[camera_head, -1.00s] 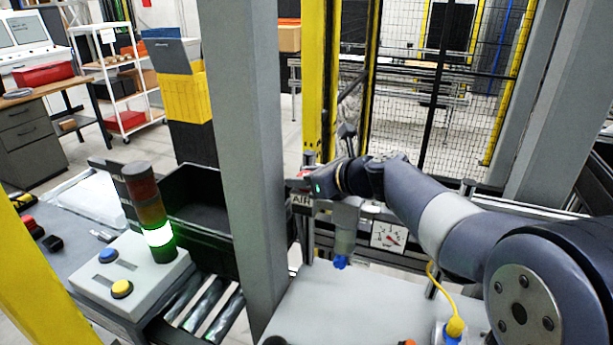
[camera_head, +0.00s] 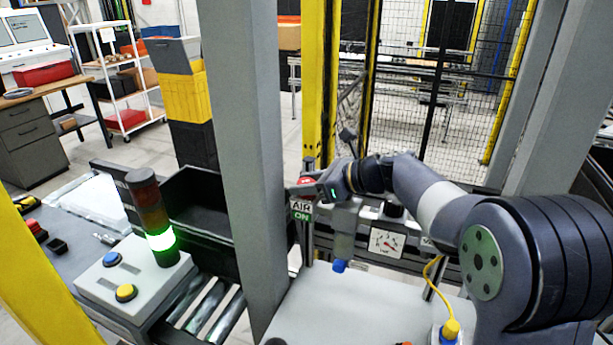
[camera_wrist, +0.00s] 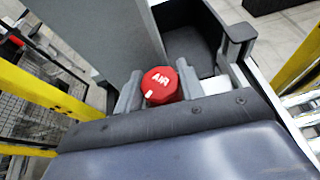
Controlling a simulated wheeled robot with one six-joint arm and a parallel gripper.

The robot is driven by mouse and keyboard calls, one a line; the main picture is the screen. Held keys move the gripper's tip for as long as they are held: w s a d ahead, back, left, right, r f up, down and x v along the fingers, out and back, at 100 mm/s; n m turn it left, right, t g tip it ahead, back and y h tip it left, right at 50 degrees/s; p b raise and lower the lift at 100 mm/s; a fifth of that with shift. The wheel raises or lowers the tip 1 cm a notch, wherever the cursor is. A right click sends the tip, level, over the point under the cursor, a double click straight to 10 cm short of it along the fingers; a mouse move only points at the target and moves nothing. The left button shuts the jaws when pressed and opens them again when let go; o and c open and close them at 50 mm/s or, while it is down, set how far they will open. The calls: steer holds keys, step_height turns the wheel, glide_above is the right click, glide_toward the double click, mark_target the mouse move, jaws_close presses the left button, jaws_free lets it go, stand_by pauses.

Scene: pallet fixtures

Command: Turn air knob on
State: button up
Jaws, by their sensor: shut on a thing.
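The air knob is red with white "AIR" lettering and a white mark on its face; in the wrist view the knob (camera_wrist: 160,86) sits between my two fingers. My gripper (camera_wrist: 158,92) is shut on it, one finger on each side. In the head view my gripper (camera_head: 318,186) reaches the knob (camera_head: 305,181) from the right and covers much of it. Below it a sign (camera_head: 301,208) reads "AIR" in dark letters over a green "ON" band.
A grey post (camera_head: 246,150) stands just left of the knob. A pressure gauge (camera_head: 387,243) is right of the sign. A light tower (camera_head: 160,239) glows green on a button box (camera_head: 118,292). A black bin (camera_head: 200,200) stands behind the post.

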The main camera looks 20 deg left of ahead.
steer(key=shift+n+g, duration=0.4)
steer(key=shift+g, duration=0.1)
steer(key=o, duration=1)
steer(key=b+v, duration=0.2)
steer(key=v, duration=0.9)
steer(key=shift+f, duration=0.15)
steer(key=shift+a, duration=0.1)
